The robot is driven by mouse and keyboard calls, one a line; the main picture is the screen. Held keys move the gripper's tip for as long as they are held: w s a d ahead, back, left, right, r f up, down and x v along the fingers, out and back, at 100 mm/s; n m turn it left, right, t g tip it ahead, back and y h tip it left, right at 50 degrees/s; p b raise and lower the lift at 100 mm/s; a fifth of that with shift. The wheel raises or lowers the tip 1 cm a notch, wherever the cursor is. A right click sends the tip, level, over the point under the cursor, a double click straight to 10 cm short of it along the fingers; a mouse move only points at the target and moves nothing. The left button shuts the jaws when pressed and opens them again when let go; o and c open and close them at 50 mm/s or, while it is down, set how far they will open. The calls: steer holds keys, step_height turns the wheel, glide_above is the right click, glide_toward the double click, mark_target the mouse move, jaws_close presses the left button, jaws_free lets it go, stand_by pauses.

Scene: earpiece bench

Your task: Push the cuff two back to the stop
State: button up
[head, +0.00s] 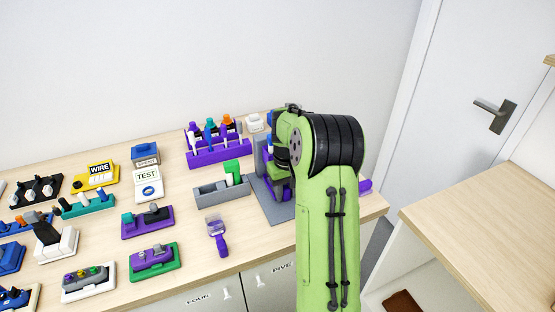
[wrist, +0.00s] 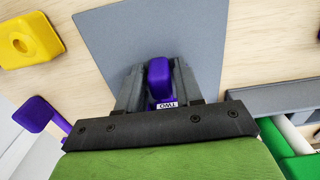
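Cuff two is a purple block (wrist: 159,76) with a white label reading TWO, seen in the wrist view in front of a flat grey plate (wrist: 110,40). My gripper (wrist: 160,82) has its two dark fingers on either side of the block, seemingly touching both sides. The stop cannot be made out. In the head view my green arm hides most of the gripper and cuff. The grey plate (head: 272,208) shows there to the left of my arm.
A grey bin (head: 221,190) with a green item stands left of the plate. A purple rack (head: 214,155) of colored tools is behind it. A purple brush (head: 217,236) lies in front. In the wrist view a yellow part (wrist: 27,42) is at upper left.

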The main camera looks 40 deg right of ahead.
step_height(320, 180, up, 16)
steer(key=p, duration=0.5)
steer(key=s+a+r, duration=0.1)
steer(key=a+r, duration=0.3)
steer(key=a, duration=0.2)
steer(key=s+a+r+n+t+h, duration=0.1)
steer(key=s+a+r+n+t, duration=0.15)
steer(key=s+a, duration=0.5)
steer(key=s+a+f+t+y, duration=0.1)
steer(key=s+a+f+t, duration=0.2)
steer(key=s+a, duration=0.8)
steer(key=shift+s+f+n, duration=0.15)
steer(key=shift+s+n, duration=0.2)
steer(key=shift+s, duration=0.1)
